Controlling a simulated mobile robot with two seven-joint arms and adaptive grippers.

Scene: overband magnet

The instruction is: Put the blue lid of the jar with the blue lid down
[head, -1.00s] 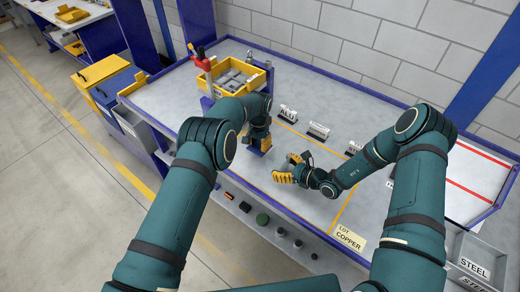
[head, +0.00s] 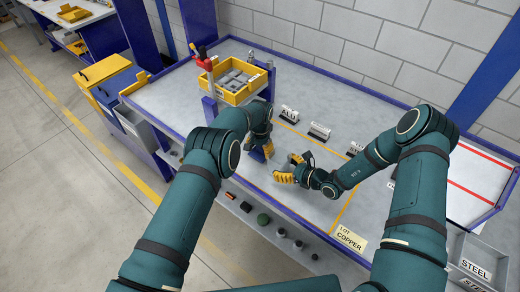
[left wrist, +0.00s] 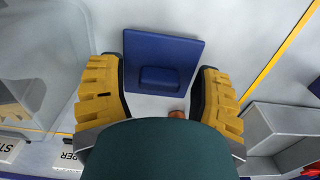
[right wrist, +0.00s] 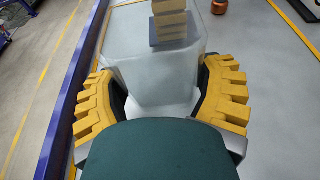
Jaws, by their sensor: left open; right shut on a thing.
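The blue lid (left wrist: 165,62) is a flat square plate with a raised block handle. In the left wrist view it appears to lie flat on the table, handle up. My left gripper (left wrist: 163,100) is open, with its fingers on either side of the handle and not closed on it. In the head view the left gripper (head: 262,152) is low over the table, largely covering the lid. The clear jar (right wrist: 155,75) is between the fingers of my right gripper (right wrist: 165,100), which is shut on it. The jar also shows at the left of the left wrist view (left wrist: 38,60).
A small copper piece (right wrist: 219,6) lies on the table near the jar. A yellow bin (head: 238,82) stands on a raised stand behind the left arm. Several small items, including a green one (head: 264,219), line the front edge. Label holders (head: 318,132) stand farther back.

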